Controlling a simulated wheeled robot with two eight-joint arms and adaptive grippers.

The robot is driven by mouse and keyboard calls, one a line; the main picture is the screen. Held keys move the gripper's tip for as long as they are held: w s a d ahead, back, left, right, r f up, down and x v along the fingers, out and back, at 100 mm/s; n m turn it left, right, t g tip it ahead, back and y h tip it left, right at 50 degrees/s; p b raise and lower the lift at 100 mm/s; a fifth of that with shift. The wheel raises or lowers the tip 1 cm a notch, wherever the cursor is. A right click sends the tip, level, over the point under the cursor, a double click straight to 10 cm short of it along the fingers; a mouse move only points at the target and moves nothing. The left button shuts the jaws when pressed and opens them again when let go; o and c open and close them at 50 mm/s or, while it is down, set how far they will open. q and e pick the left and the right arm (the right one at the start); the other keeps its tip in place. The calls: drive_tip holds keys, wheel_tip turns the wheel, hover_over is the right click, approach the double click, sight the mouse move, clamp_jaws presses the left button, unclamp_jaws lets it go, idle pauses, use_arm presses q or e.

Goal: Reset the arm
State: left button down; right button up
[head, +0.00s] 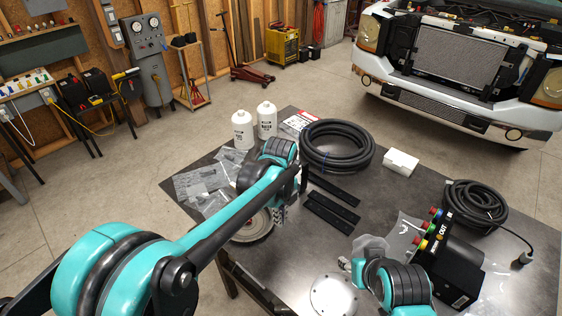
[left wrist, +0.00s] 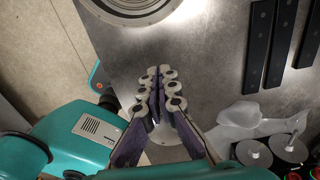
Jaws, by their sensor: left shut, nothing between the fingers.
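My left arm (head: 225,212) reaches in from the left over the workbench (head: 245,280). My left gripper is shut and empty, its fingertips (left wrist: 163,78) together in the left wrist view, above the bench top. In the head view the gripper is mostly hidden behind the wrist, near a round disc-like part (head: 252,232). My right arm (head: 392,285) shows at the bottom right, bent low over the bench. Its gripper fingers are not visible.
Black bars (head: 333,205) and a coiled black hose (head: 337,146) lie beyond my left gripper. White bottles (head: 243,130) stand at the back edge. A white box (head: 401,162), a black button box (head: 455,262) and a coiled cable (head: 475,207) are on the right. A pickup front (head: 455,75) stands behind.

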use_arm(q)
drive_tip(key=s+a+f+n+t+b, duration=0.1)
drive_tip(key=s+a+n+t+b, duration=0.2)
drive_tip(key=s+a+n, duration=0.5)
drive_tip(key=s+a+f+n+t+b, duration=0.1)
drive_tip(key=s+a+n+t+b, duration=0.2)
drive_tip(key=s+a+n, duration=0.5)
drive_tip(key=shift+a+f+n+t, duration=0.15)
drive_tip(key=shift+a+n+t, duration=0.4)
drive_tip(key=shift+n, duration=4.65)
